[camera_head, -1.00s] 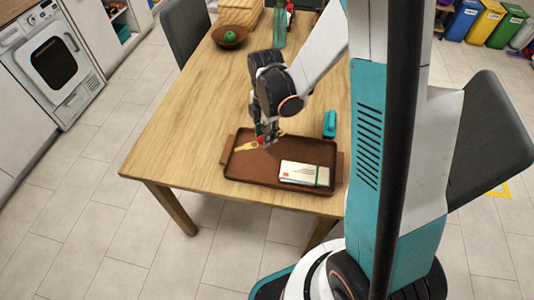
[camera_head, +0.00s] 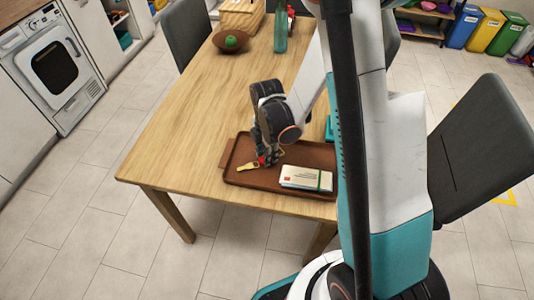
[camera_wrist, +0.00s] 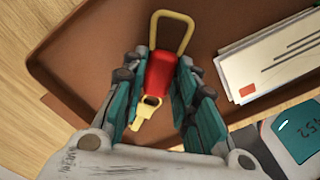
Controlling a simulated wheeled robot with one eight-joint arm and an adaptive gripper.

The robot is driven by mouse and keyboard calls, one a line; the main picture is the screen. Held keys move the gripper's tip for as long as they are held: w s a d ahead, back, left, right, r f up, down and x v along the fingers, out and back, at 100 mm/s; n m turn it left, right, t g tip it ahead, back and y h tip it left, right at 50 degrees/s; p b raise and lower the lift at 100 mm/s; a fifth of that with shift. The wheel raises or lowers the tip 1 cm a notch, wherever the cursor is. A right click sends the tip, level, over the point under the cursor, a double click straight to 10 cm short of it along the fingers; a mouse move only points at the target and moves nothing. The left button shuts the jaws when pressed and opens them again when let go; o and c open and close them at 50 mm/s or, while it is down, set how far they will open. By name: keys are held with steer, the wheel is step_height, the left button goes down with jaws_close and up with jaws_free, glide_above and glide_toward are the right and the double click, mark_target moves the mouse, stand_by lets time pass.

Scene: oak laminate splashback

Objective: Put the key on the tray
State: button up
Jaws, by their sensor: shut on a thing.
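The key (camera_head: 247,167) is yellow with a red fob. In the wrist view the key (camera_wrist: 146,110) hangs by the red fob (camera_wrist: 159,70), with a yellow loop above it. My gripper (camera_head: 264,160) is shut on the fob; in the wrist view its teal fingers (camera_wrist: 158,82) stand on either side of it. The brown tray (camera_head: 233,152) lies on the table below the gripper, and its rim also shows in the wrist view (camera_wrist: 62,92). The key is over the left part of the tray; I cannot tell whether it touches the tray floor.
A stack of white envelopes with a green band (camera_head: 305,178) lies in the tray's right front part. A teal object (camera_head: 329,128) is partly hidden behind my arm. A brown bowl with a green fruit (camera_head: 230,41) and a green bottle (camera_head: 281,32) stand farther back. The table's left side is clear.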

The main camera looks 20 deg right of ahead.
steer(key=shift+f, duration=0.2)
steer(key=o, duration=1)
steer(key=shift+o, duration=0.2)
steer(key=shift+r, duration=0.15)
steer(key=s+r+m+t+p, duration=0.2)
steer(key=s+r+m, duration=0.15)
steer(key=r, duration=0.85)
steer(key=s+r+m+t+p, duration=0.1)
steer(key=s+r+m+p, duration=0.3)
steer(key=r, duration=0.9)
steer(key=s+a+r+m+t+b, duration=0.1)
steer(key=s+r+m+t, duration=0.3)
steer(key=m, duration=0.8)
steer(key=shift+s+a+r+m, duration=0.25)
steer(key=shift+s+r+m, duration=0.1)
steer(key=shift+s+r, duration=1.1)
